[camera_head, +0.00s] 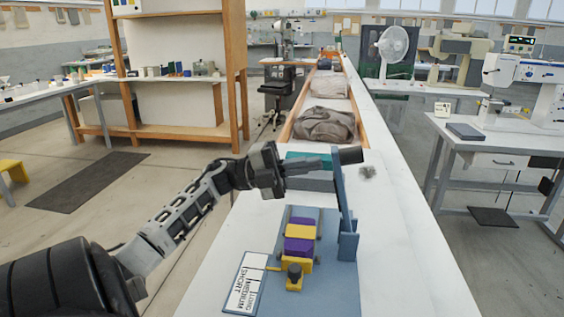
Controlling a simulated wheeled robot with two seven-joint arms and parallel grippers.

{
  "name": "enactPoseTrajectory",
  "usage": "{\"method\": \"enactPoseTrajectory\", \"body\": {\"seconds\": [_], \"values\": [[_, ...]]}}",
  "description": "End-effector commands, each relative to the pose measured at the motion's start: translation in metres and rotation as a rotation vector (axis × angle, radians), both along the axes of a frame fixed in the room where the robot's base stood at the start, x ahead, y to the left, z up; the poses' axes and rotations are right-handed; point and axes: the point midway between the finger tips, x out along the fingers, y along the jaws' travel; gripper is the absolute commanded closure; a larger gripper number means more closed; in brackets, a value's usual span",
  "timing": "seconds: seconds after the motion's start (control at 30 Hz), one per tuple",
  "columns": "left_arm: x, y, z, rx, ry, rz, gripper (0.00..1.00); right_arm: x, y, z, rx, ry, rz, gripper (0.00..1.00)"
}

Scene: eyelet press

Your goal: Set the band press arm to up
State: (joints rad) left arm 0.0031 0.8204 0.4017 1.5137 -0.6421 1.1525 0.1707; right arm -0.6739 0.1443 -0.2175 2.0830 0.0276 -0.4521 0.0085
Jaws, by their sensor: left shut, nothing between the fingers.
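The band press (329,288) sits on the white bench with a flat blue base. Its blue arm (342,195) rises from the pivot bracket at the right side, steep and leaning slightly left in the picture. A dark round handle (350,155) is at the arm's top end. My left gripper (324,163) is shut and empty, its fingers pointing right beside the top of the arm, near the handle. I cannot tell whether they touch. Yellow and purple blocks (299,246) sit on the base below. My right gripper is not in view.
A card reading SHORT, MEDIUM, LONG (243,289) lies at the press's left. A teal-topped grey block (313,183) is behind my gripper, partly hidden. Folded cloth (325,125) lies in a wooden tray farther back. The bench right of the press (408,260) is clear.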

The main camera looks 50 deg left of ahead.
Motion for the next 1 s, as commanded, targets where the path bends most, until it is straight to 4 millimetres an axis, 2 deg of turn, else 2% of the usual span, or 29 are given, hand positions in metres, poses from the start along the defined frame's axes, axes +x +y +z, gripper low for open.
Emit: {"method": "enactPoseTrajectory", "body": {"seconds": [0.2, 0.57, 0.8, 1.0], "values": [[0.011, -0.013, 0.005, -0.001, -0.001, -0.001, 1.00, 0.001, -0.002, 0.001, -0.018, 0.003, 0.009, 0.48], [0.012, -0.014, 0.005, 0.002, 0.001, -0.001, 1.00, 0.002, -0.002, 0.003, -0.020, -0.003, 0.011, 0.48], [0.021, -0.025, 0.016, 0.071, 0.057, -0.001, 1.00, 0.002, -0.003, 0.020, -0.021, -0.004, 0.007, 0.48], [0.023, -0.027, 0.012, 0.078, 0.064, 0.000, 1.00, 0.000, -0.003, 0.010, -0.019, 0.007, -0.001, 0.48]]}}
